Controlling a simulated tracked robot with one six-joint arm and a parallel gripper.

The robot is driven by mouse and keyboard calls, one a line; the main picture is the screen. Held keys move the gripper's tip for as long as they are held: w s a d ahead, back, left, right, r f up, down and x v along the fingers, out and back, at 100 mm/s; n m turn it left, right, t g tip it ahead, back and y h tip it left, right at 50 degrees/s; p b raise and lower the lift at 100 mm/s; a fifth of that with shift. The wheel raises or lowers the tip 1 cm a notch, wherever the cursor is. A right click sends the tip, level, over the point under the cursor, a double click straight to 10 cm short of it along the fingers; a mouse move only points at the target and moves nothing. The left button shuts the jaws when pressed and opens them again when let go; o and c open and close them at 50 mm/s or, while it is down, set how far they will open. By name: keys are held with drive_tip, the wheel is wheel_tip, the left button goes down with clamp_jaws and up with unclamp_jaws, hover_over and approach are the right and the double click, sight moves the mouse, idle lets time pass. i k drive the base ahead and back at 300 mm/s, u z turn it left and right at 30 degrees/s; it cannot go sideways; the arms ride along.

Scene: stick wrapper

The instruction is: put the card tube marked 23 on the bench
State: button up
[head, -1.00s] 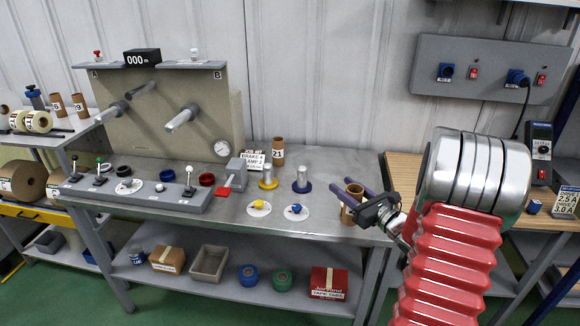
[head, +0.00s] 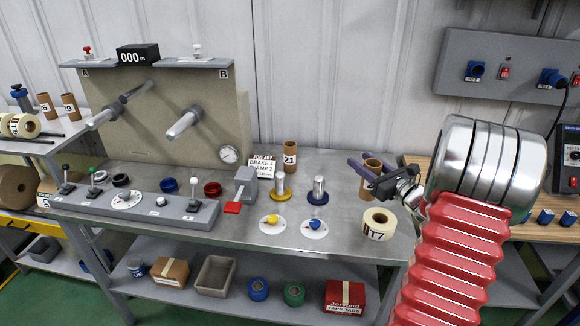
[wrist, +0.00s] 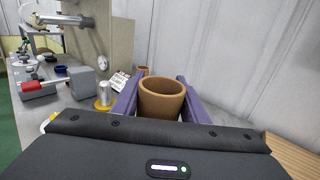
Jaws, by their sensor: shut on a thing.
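My gripper (head: 372,176) is shut on a brown card tube (head: 368,187) at the right end of the grey bench (head: 335,185). The tube is upright, and its number cannot be read. In the wrist view the open-topped tube (wrist: 161,100) sits between the two purple fingers. It appears to be above the bench top; the exact gap cannot be told. Another card tube (head: 290,157), marked 21, stands on the bench near the back wall, left of my gripper.
A cream roll marked 17 (head: 378,224) lies on the bench's front right, below my gripper. Yellow-based (head: 279,188) and blue-based (head: 318,192) metal posts stand to the left. Two tubes stand on the left shelf (head: 72,125). Some bench top between posts and gripper is clear.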

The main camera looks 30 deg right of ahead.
sight(317, 172)
drive_tip(key=z, duration=0.05)
drive_tip(key=i, duration=1)
